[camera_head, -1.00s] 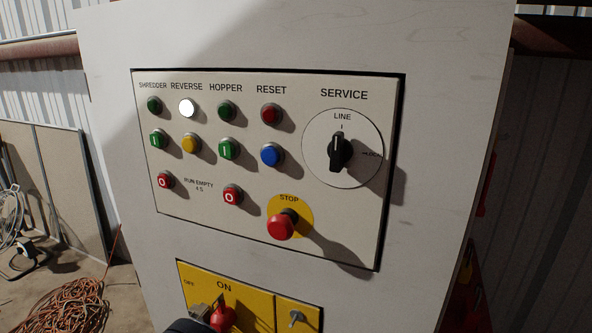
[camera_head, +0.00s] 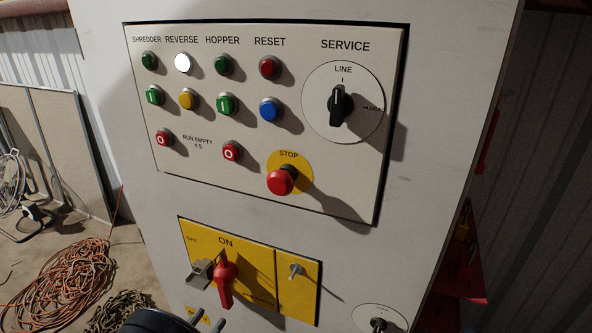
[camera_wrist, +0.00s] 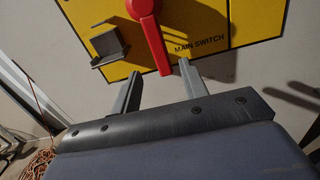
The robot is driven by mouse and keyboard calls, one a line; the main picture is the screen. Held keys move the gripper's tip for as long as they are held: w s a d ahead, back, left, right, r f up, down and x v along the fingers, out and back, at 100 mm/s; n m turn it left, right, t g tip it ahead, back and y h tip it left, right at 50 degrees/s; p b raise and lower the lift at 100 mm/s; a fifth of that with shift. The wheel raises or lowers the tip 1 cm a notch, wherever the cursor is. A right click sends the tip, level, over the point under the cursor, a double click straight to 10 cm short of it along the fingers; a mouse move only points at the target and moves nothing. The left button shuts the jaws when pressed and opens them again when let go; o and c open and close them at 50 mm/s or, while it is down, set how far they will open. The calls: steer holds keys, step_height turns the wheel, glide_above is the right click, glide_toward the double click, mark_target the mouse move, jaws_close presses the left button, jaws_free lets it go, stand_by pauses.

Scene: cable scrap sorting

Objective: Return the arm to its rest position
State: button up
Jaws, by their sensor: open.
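My gripper (camera_wrist: 160,88) is open in the wrist view, its two grey fingers apart with nothing between them. In the wrist view the lower end of the red main switch handle (camera_wrist: 149,40) lies just beyond the fingertips; I cannot tell whether they touch. In the head view part of my gripper shows at the bottom edge, below the yellow switch plate (camera_head: 257,285). The red handle (camera_head: 226,285) hangs downward under the word ON. A grey metal hasp-like piece (camera_head: 199,274) sits left of it.
The control panel (camera_head: 215,180) above has buttons, a lit white REVERSE lamp (camera_head: 183,63), a red STOP button (camera_head: 281,180) and a SERVICE knob (camera_head: 340,104) at LINE. A cable heap (camera_head: 65,280) lies on the floor at left. Red shelving (camera_head: 460,260) stands at right.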

mark_target(227, 302)
steer(key=x, duration=0.8)
steer(key=shift+w+d+b, duration=0.2)
steer(key=shift+b, duration=0.15)
steer(key=shift+s+d+r+n+p, duration=0.1)
steer(key=shift+s+r+n+p, duration=0.25)
steer(key=shift+p, duration=0.4)
steer(key=shift+d+f+n, duration=0.2)
steer(key=shift+n, duration=0.25)
steer(key=shift+s+d+f, duration=0.1)
steer(key=shift+f, duration=0.1)
